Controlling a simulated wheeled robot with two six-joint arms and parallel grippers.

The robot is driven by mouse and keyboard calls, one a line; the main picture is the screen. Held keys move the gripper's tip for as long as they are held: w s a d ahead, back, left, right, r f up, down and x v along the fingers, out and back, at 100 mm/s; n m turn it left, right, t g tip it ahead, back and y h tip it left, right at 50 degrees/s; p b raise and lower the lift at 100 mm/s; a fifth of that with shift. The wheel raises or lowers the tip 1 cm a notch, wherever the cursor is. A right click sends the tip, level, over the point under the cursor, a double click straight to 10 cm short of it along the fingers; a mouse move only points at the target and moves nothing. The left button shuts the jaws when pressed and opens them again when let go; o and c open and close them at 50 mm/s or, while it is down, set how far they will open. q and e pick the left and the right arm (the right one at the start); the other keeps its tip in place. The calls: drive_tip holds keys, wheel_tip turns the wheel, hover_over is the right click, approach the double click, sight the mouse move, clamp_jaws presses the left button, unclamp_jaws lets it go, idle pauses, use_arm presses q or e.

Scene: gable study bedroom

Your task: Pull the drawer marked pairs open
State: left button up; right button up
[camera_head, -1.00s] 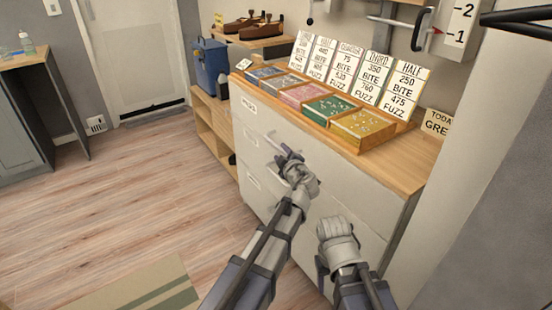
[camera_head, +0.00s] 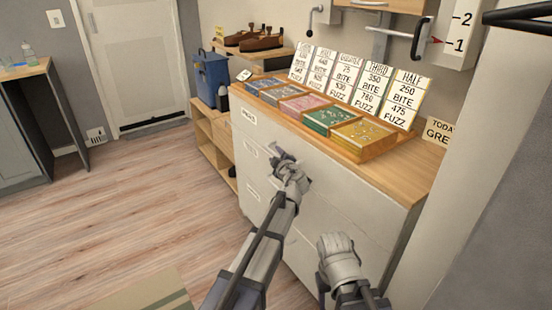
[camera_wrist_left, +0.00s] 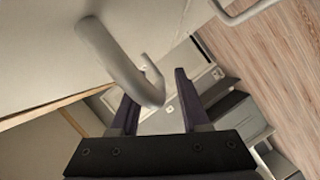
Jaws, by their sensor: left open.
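The pale drawer cabinet (camera_head: 330,190) stands ahead of me in the head view. The top drawer (camera_head: 290,135) carries a small label (camera_head: 249,117) at its upper left that appears to read pairs; it looks closed. My left gripper (camera_head: 279,153) is in front of the cabinet's upper front and covers part of it. In the left wrist view, a curved grey handle (camera_wrist_left: 105,50) reaches between the open fingers of this gripper (camera_wrist_left: 154,84); contact cannot be told. My right gripper (camera_head: 338,245) is low in front of the cabinet, and its fingers cannot be made out.
A wooden tray (camera_head: 368,150) of coloured boxes and price cards stands on the cabinet top. Lower drawers with small plates (camera_head: 252,190) are below. A low shelf (camera_head: 212,140) with a blue container (camera_head: 212,78) stands to the left.

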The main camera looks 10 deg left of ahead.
use_arm(q)
clamp_jaws()
idle(0.3)
idle(1.1)
